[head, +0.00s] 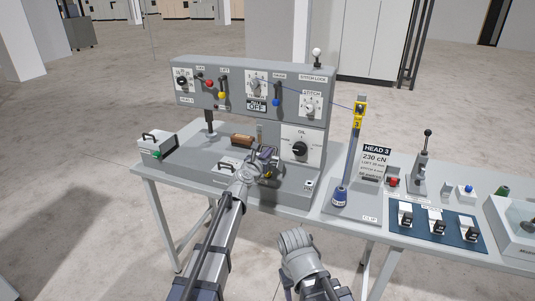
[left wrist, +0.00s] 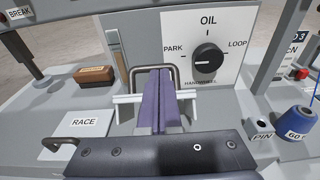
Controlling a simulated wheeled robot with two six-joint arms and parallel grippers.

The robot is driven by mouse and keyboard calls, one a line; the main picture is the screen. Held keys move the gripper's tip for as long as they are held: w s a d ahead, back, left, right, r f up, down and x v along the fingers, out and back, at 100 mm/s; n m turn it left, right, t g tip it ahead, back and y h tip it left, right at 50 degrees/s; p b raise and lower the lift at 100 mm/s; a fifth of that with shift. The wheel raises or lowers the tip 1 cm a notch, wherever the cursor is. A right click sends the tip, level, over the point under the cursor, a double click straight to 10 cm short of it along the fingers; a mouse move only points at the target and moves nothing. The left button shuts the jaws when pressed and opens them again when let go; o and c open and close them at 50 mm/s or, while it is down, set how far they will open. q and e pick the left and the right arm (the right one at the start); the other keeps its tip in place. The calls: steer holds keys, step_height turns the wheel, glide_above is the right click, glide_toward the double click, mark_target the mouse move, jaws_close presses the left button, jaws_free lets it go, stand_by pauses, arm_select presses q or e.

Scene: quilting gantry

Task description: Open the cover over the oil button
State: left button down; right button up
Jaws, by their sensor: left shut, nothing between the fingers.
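The OIL label (left wrist: 208,20) tops a white plate with a black knob (left wrist: 206,57), marked PARK, LOOP and HANDWHEEL; the knob also shows in the head view (head: 299,149). In the left wrist view a dark loop handle (left wrist: 174,70) stands behind my left gripper (left wrist: 156,76), with pale edges (left wrist: 124,98) at both sides. This looks like the oil cover, but the fingers hide most of it. I cannot tell whether they touch it, and no button shows there. My left gripper (head: 268,154) is shut and empty. My right gripper (head: 292,240) is low, before the table; its fingers are unclear.
A RACE cover (left wrist: 82,123) with its own handle lies to the left. A brown block (left wrist: 95,75) sits behind it. A switch panel (head: 462,236) lies farther right.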

arm_select(q)
steer(key=shift+w+d+r+p, duration=0.1)
steer(key=shift+w+r+p, duration=0.25)
steer(key=shift+w, duration=0.1)
stand_by(0.3)
steer(key=shift+w+d+r+p, duration=0.2)
steer(key=shift+w+r+p, duration=0.15)
steer(key=shift+w, duration=0.2)
steer(key=shift+w+d+r+p, duration=0.15)
steer(key=shift+w+r+p, duration=0.15)
steer(key=shift+w, duration=0.25)
steer(key=shift+w+d+r, duration=0.2)
steer(key=shift+w+d, duration=0.05)
steer(key=shift+w, duration=0.45)
steer(key=shift+w+d+r+p, duration=0.1)
steer(key=shift+w+d+p, duration=0.1)
steer(key=shift+w, duration=0.35)
steer(key=shift+w+d+r+p, duration=0.1)
steer(key=shift+w+d+p, duration=0.05)
steer(key=shift+w, duration=0.4)
